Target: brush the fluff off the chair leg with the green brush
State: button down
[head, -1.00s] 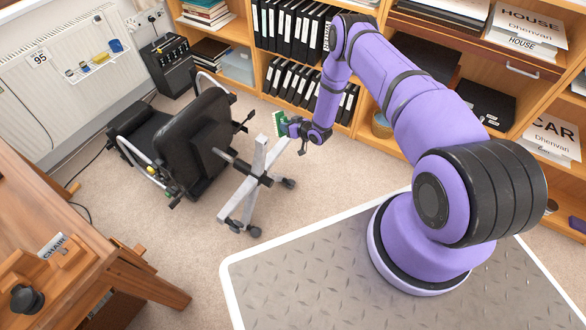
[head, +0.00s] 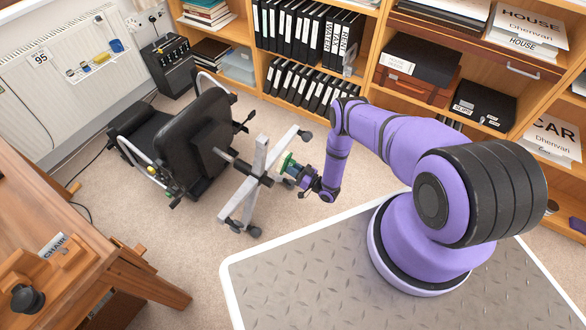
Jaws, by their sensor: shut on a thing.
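An office chair (head: 194,143) with a black seat and back lies tipped over on the carpet. Its grey star base (head: 262,160) with dark castors points toward my arm. My gripper (head: 292,170) is shut on the green brush (head: 286,161), just right of the base's hub. The brush is close to the chair legs; I cannot tell whether it touches one. I cannot make out any fluff on the legs at this size.
A wooden desk (head: 130,262) stands at the lower left with a CHAIR sign on it. Shelves with black binders (head: 300,30) line the back. A black box unit (head: 167,65) stands by the radiator. Carpet is clear between the chair and my platform.

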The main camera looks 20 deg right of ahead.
aim_at(293, 163)
jog(key=shift+w+a, duration=0.1)
jog(key=shift+w, duration=0.05)
jog(key=shift+x, duration=2.75)
jog(key=shift+x, duration=0.9)
jog(key=shift+s+d+r, duration=0.15)
jog(key=shift+s+r, duration=0.05)
jog(key=shift+r, duration=1)
jog(key=shift+s+d+r, duration=0.1)
jog(key=shift+s+r, duration=0.05)
jog(key=shift+r, duration=1.1)
jog(key=shift+s+d+r, duration=0.15)
jog(key=shift+s+r, duration=0.05)
jog(key=shift+r, duration=1)
jog(key=shift+v, duration=3)
jog(key=shift+s, duration=0.1)
